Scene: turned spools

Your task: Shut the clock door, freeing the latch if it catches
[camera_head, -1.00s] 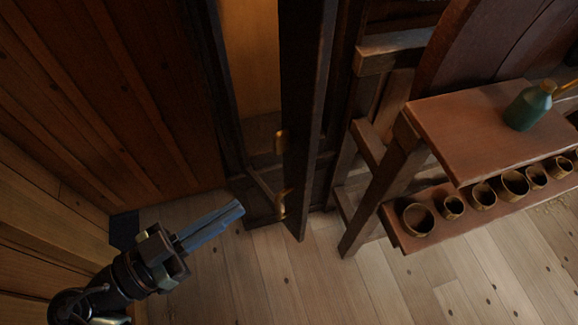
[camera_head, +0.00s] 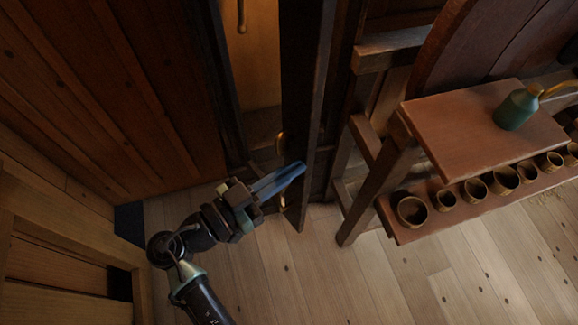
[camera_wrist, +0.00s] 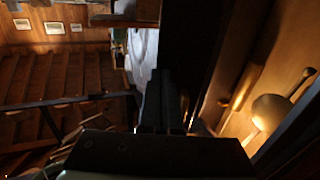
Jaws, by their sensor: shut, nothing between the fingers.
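The clock door (camera_head: 306,110) is a tall dark panel standing open, seen nearly edge-on in the head view. Left of it is the clock case with a warm-lit inside (camera_head: 256,70). A brass fitting (camera_head: 281,143) shows at the door's left edge, and another brass piece lower down is partly hidden behind my fingers. My gripper (camera_head: 302,168) is shut and empty. Its tips overlap the lower part of the door; I cannot tell if they touch. In the wrist view, my fingers (camera_wrist: 160,100) point ahead, with a round pendulum bob (camera_wrist: 270,111) to their right.
Right of the clock, a wooden bench (camera_head: 470,130) carries a green bottle (camera_head: 516,110). Its lower shelf (camera_head: 400,231) holds several small cups. A panelled wall (camera_head: 90,100) stands at left. The plank floor (camera_head: 400,290) in front is clear.

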